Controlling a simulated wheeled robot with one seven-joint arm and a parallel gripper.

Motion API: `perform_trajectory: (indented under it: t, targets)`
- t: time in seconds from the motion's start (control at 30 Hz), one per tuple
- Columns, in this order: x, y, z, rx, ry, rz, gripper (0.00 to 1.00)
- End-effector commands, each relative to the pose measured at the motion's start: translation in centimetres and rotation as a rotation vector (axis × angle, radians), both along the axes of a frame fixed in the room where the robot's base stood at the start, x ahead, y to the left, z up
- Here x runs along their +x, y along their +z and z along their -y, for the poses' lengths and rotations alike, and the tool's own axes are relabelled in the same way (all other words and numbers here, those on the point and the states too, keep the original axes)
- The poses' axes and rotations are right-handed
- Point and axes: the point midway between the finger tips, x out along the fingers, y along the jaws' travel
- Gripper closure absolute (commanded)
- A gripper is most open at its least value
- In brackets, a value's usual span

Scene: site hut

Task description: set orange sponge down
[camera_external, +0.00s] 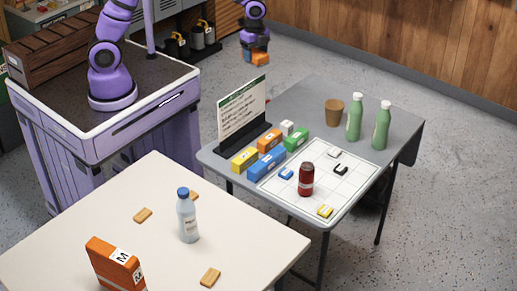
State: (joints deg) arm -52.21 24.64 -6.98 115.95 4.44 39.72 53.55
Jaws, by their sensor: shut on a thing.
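The orange sponge (260,59) is a small orange block at the top of the external view. My gripper (256,50) is shut on it, pointing down, and holds it in the air beyond the far edge of the grey table (305,99). The sponge looks well clear of any surface. The finger details are too small to make out.
The grey table bears a white grid sheet (350,192), a dark red jar (306,180), colored boxes (266,166), a sign (242,112), a brown cup (334,112) and green bottles (355,117). A cream table (150,179) in front holds a clear bottle (187,217) and an orange box (112,265).

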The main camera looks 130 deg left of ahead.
Motion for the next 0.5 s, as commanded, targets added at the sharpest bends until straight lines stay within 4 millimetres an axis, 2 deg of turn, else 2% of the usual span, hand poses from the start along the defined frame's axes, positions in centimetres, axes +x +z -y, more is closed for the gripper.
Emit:
perform_trajectory:
  t: [0.03,0.2,0.37,0.5]
  targets:
    - [1.6,0.0,1.9,0.0,-0.051,0.0,0.62]
    - [6.1,0.0,8.0,-0.001,-0.207,0.0,0.62]
    - [9.3,0.0,14.2,-0.001,-0.355,-0.001,0.62]
    - [11.4,0.0,19.9,-0.002,-0.483,-0.002,0.62]
